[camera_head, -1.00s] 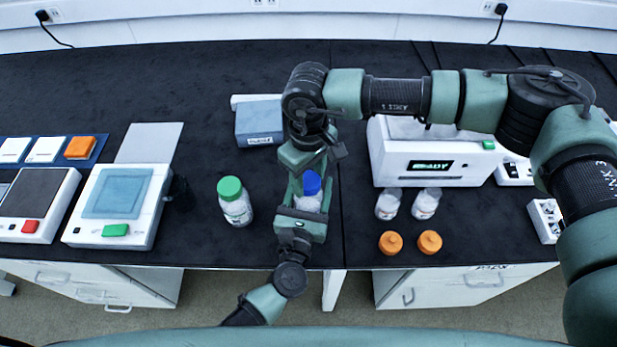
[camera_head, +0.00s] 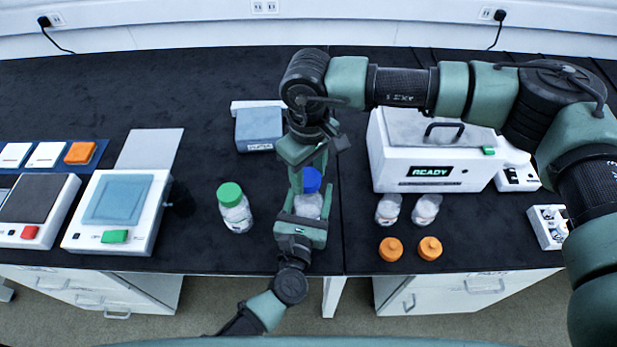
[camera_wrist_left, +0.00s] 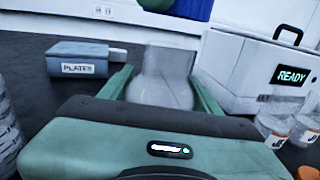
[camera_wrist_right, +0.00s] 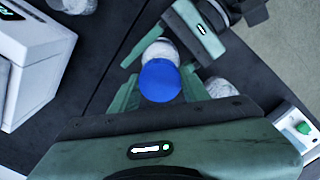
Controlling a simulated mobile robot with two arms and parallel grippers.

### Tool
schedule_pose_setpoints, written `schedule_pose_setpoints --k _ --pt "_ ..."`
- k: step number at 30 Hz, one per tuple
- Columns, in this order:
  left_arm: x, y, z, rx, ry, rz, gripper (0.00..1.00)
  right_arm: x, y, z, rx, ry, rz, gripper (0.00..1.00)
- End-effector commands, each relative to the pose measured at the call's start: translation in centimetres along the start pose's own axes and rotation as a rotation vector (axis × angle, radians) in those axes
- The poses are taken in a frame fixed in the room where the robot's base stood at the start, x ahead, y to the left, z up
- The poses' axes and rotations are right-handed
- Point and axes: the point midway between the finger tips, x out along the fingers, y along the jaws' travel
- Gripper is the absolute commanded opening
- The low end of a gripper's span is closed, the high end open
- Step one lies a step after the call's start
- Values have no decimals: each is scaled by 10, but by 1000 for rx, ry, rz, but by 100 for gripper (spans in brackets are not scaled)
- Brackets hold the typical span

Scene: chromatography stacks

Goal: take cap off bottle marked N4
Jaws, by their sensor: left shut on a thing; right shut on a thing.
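A clear bottle (camera_head: 308,206) stands mid-bench, and its body also shows in the left wrist view (camera_wrist_left: 163,82). My left gripper (camera_head: 306,222) is shut around the bottle's body. My right gripper (camera_head: 311,172) comes from above and is shut on the blue cap (camera_head: 312,181). The blue cap in the left wrist view (camera_wrist_left: 190,7) is above the bottle's neck, with pale background between them, so it appears off the neck. The right wrist view shows the cap (camera_wrist_right: 160,80) between the fingers, the pale bottle (camera_wrist_right: 161,48) beyond it. I cannot read the mark N4.
A green-capped bottle (camera_head: 235,208) stands to the left. Two small jars (camera_head: 388,209) (camera_head: 426,209) and two orange caps (camera_head: 391,249) (camera_head: 430,248) are to the right, before a white READY box (camera_head: 430,172). A blue-grey box (camera_head: 259,128) lies behind. A device with a blue pad (camera_head: 117,200) is left.

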Motion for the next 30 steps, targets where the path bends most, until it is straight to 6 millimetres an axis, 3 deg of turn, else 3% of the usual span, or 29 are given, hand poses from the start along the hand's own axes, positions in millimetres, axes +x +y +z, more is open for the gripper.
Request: schedule_pose_setpoints --k 4,11,12,14,25,30 --pt "0 0 1 0 -2 0 0 -19 0 0 0 1 0 0" --pt "0 0 1 0 -2 0 0 -22 0 0 0 -1 0 0" --pt "0 0 1 0 -2 0 71 -22 0 0 0 -1 -1 0" --pt "0 0 1 0 -2 0 87 -22 0 0 0 -1 -1 0" --pt "-2 0 0 0 0 0 88 -21 0 0 -1 -1 -1 0" --pt "-24 0 -3 -2 3 0 88 -16 0 0 -1 -1 -1 0"
